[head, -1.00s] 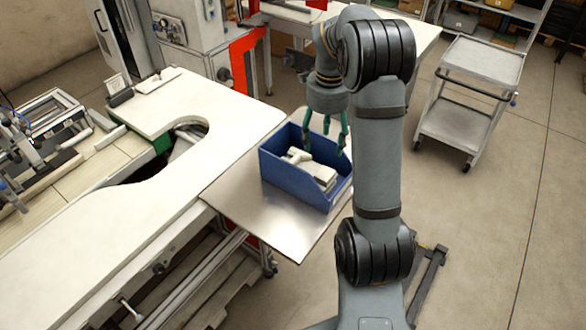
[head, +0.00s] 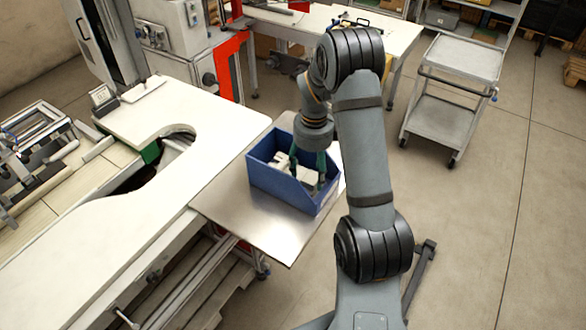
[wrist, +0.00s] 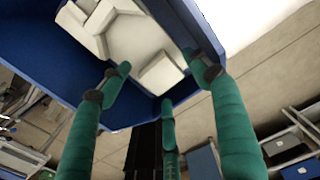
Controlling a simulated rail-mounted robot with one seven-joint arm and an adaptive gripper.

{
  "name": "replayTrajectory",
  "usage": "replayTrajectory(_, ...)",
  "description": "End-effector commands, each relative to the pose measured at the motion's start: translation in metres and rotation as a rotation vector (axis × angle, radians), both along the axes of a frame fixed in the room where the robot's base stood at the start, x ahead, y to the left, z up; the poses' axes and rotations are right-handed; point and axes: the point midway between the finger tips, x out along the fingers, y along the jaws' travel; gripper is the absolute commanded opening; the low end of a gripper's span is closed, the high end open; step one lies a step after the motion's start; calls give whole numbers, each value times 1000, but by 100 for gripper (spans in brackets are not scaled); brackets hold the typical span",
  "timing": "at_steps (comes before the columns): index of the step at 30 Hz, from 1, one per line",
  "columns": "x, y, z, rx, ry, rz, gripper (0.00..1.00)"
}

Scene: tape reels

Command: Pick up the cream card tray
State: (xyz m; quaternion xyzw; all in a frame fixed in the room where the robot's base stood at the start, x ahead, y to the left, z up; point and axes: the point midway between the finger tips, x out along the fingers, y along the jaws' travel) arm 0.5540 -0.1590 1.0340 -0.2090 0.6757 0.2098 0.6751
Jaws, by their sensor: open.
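A blue open bin (head: 283,189) holds several cream pieces (head: 282,161). In the wrist view the cream pieces show as a broad, flat one (wrist: 140,38), an angled one at the upper left and a small block (wrist: 162,74). I cannot tell for sure which is the cream card tray, or whether some are parts of one thing. My gripper (head: 307,167) has green fingers and points down into the bin. In the wrist view my gripper (wrist: 160,82) is open, its fingers spread around the small block, with nothing held. The fingers partly hide the pieces in the head view.
The bin stands on a metal shelf (head: 235,215) beside a white worktop (head: 110,225). Its blue walls rise close around my fingers. A grey cart (head: 450,95) stands at the right on open floor.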

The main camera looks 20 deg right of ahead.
Motion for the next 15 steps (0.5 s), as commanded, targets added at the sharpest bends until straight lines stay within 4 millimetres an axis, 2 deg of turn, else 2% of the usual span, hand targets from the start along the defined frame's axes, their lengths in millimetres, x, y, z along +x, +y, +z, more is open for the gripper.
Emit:
replayTrajectory(4,0,0,-11,-1,1,0,62)
replayTrajectory(10,0,0,-13,0,-1,0,62)
replayTrajectory(15,-1,0,-12,0,-1,0,54)
